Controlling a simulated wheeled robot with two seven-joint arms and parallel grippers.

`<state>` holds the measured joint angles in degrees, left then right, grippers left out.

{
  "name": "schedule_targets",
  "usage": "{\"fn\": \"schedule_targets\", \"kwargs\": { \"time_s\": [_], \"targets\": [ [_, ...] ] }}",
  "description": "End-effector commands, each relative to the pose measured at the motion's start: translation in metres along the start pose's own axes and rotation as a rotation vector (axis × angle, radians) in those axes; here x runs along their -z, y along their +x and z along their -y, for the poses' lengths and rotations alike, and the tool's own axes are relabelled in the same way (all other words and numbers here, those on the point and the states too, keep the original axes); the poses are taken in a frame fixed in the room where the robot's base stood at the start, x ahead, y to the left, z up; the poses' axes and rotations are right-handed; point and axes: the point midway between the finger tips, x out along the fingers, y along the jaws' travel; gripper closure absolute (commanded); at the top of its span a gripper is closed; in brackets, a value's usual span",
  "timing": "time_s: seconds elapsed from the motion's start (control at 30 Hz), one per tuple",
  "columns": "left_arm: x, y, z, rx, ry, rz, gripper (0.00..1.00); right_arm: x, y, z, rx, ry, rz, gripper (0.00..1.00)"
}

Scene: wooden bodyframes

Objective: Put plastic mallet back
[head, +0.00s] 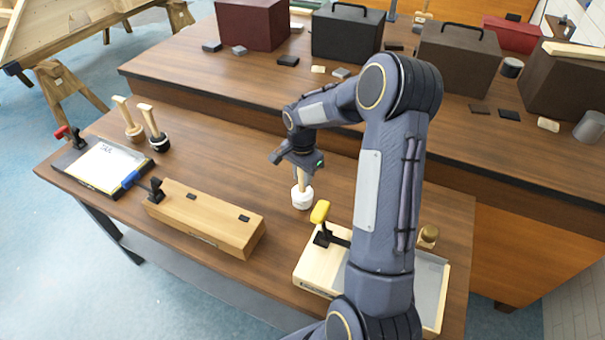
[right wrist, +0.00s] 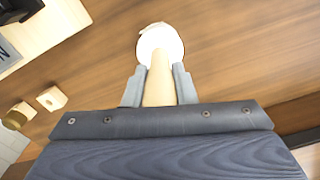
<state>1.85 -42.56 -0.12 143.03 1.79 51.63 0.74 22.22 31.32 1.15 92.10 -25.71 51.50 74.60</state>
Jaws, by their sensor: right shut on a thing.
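A mallet with a white head (head: 302,197) and a pale wooden handle stands head down at the middle of the near table. It also shows in the right wrist view (right wrist: 160,44), with its handle running between the fingers. My right gripper (head: 297,162) is shut on that handle from above, and the fingers also show in the right wrist view (right wrist: 159,88). Two more mallets, one with a tan head (head: 134,133) and one with a black head (head: 159,142), stand head down at the left of the table. My left gripper is not in view.
A long wooden block (head: 205,222) lies left of the held mallet. A pale wooden box with a yellow-handled clamp (head: 320,212) stands close at its right, partly behind my arm. A clipboard (head: 105,165) lies at the left. Several toolboxes (head: 347,35) stand on the back table.

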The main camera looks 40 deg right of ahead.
Motion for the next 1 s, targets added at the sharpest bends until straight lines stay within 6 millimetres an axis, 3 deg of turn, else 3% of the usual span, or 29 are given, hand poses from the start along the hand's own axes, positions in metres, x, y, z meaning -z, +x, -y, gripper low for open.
{"fn": "schedule_targets", "kwargs": {
  "time_s": [0.3, 0.33, 0.47, 0.77, 0.87, 1.0],
  "targets": [
    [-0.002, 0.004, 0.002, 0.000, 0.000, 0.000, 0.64, 0.000, 0.004, 0.000, 0.000, 0.000, -0.001, 1.00],
    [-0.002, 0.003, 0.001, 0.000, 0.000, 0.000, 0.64, 0.000, 0.003, 0.000, 0.000, 0.000, -0.001, 0.72],
    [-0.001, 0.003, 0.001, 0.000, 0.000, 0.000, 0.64, 0.000, 0.003, 0.000, -0.001, 0.000, 0.000, 0.55],
    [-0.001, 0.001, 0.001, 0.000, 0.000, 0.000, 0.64, 0.000, 0.001, 0.000, -0.001, 0.000, 0.000, 0.54],
    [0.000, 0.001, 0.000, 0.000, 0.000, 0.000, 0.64, 0.000, -0.004, 0.000, 0.001, 0.000, -0.001, 0.54],
    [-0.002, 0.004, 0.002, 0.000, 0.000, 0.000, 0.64, 0.000, -0.027, 0.001, 0.004, 0.000, -0.002, 0.54]
  ]
}}
